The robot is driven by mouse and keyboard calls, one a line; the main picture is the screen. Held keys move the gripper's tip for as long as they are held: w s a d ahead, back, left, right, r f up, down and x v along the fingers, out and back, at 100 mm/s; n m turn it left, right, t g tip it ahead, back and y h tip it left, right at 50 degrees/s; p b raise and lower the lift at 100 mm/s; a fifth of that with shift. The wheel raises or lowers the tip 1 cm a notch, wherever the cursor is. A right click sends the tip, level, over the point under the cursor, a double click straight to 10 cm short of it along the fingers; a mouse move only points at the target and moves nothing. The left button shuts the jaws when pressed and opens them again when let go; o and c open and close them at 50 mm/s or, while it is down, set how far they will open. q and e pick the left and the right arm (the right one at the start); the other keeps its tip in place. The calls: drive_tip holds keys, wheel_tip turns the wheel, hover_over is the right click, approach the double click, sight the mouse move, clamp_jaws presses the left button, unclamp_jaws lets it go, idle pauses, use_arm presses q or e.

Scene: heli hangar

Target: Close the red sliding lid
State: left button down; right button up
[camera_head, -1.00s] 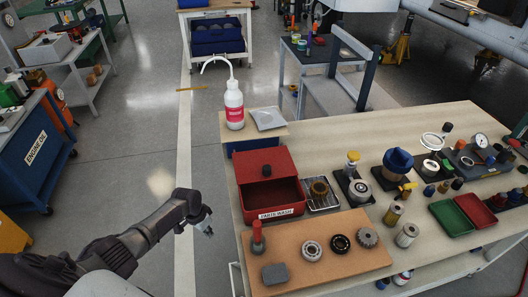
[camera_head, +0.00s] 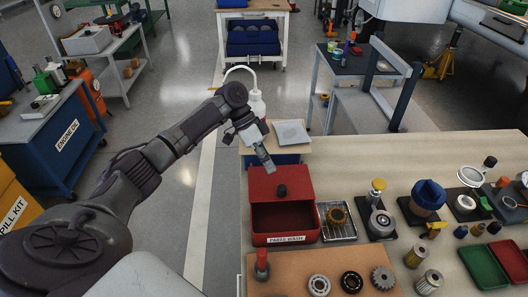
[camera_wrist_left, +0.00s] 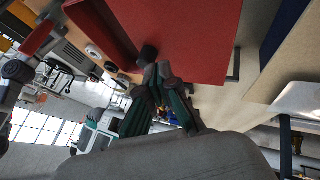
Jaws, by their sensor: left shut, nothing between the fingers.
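The red sliding lid (camera_head: 266,183) covers the back part of the red parts-wash box (camera_head: 287,239). The front part of the box is open and its inside shows. A dark knob (camera_head: 281,191) stands on the lid near its front edge. My left gripper (camera_head: 267,164) is shut and empty, over the lid's back edge and behind the knob. In the left wrist view the lid (camera_wrist_left: 205,35) fills the top, with the knob (camera_wrist_left: 148,53) just beyond my left fingertips (camera_wrist_left: 157,72). I cannot tell whether the fingers touch the lid. My right gripper is not in view.
A white wash bottle (camera_head: 257,103) and a grey tray (camera_head: 292,133) stand behind the box. A brown board (camera_head: 335,280) with bearings and a red-handled tool (camera_head: 262,263) lies in front.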

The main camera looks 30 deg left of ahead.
sight(276, 184)
use_arm(q)
drive_tip(key=x, duration=0.4)
drive_tip(key=shift+w, duration=0.15)
drive_tip(key=shift+d+f, duration=0.1)
drive_tip(key=shift+f, duration=0.1)
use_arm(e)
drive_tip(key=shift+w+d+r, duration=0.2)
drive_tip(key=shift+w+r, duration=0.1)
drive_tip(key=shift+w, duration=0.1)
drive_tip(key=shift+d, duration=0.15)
use_arm(q)
drive_tip(key=s+d+p, duration=0.6)
drive_tip(key=s+p, duration=0.2)
drive_tip(key=shift+s+d+p, duration=0.2)
drive_tip(key=shift+s+p, duration=0.1)
drive_tip(key=shift+p, duration=0.1)
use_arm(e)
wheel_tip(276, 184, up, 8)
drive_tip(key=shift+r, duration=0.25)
use_arm(q)
drive_tip(key=shift+f, duration=0.1)
drive_tip(key=v, duration=1.2)
